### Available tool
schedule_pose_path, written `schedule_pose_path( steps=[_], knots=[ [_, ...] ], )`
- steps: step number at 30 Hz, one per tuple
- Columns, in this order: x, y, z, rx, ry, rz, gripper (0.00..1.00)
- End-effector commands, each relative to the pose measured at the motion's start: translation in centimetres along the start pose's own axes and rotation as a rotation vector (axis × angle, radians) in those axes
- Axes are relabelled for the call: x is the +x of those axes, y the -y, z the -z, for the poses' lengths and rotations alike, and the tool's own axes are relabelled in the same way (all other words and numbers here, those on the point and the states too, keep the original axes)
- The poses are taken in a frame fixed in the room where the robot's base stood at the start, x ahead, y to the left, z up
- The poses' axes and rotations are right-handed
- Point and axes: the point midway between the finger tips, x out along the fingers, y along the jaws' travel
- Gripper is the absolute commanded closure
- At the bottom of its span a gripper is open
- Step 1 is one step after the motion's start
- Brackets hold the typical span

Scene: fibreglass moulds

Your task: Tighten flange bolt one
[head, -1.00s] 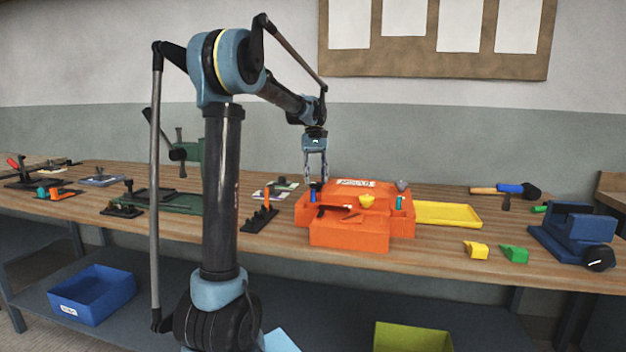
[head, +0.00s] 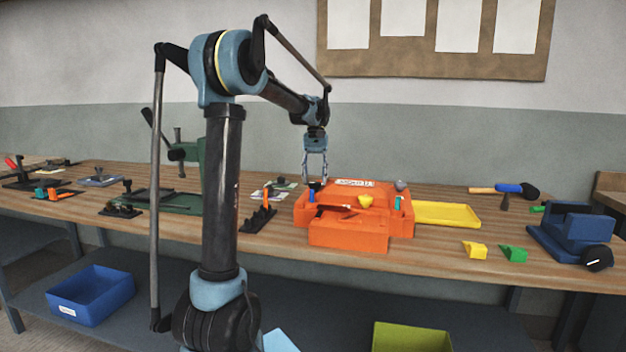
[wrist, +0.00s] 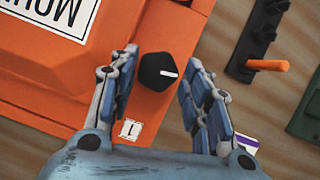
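Flange bolt one is a black knob-like head with a white line, seen in the wrist view (wrist: 160,71) on the orange mould, beside a small label "1" (wrist: 130,129). The white line points right. My gripper (wrist: 160,58) is open, with one finger on each side of the bolt head and gaps visible between. In the head view my gripper (head: 315,181) points down over the back left corner of the orange mould (head: 348,236). The bolt head (head: 314,187) shows small and dark just below the fingertips. Its height relative to the fingertips is hard to judge.
A black rack with an orange-handled piece (head: 260,218) stands left of the mould. A yellow tray (head: 446,213) lies right of it. Bare bench lies between.

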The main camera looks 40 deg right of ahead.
Motion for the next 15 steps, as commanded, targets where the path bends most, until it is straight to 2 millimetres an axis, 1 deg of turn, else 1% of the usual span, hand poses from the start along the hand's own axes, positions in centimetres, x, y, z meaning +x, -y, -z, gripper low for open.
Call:
schedule_pose_path(
  steps=[11,15],
  knots=[
    [-0.07,-0.11,0.01,0.001,-0.001,-0.002,0.43],
    [-0.77,-0.11,0.04,0.001,-0.001,-0.002,0.43]
  ],
)
